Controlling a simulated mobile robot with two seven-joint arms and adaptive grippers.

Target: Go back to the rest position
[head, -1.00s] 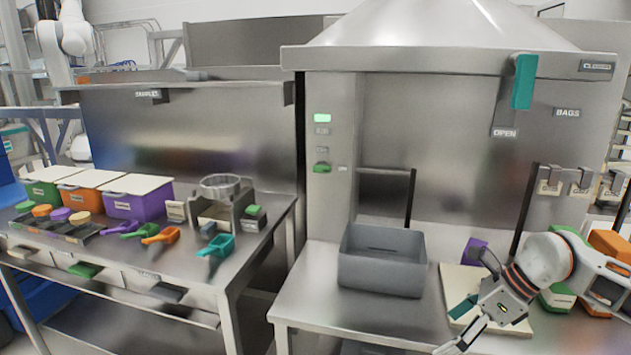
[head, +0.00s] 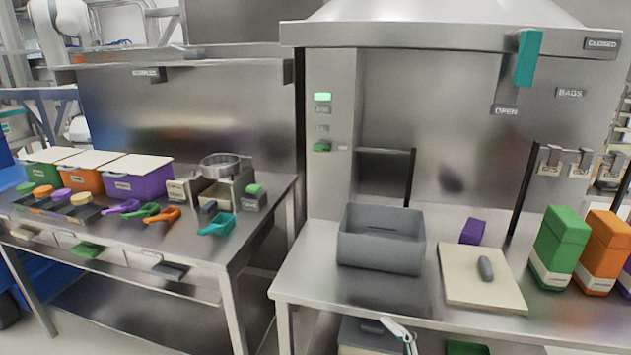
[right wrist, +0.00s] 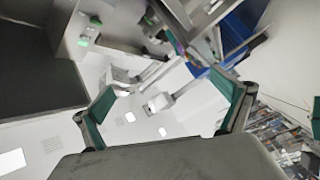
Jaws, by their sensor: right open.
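My right gripper (right wrist: 165,108) is open and empty in the right wrist view. Its two green-padded fingers are spread wide, with pale floor and blurred furniture beyond them. In the head view, only a small pale part that may belong to my right arm shows at the bottom edge, in front of the right table; the gripper's fingers cannot be made out there. My left gripper is not in view. A grey open bin (head: 380,258) stands upright on the right table (head: 330,293), with no gripper touching it.
A pale board (head: 465,285) with a small grey object (head: 486,268) lies right of the bin. A purple block (head: 472,231), a green box (head: 558,247) and an orange box (head: 603,252) stand nearby. The left table holds coloured bins and scoops. A gap separates the tables.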

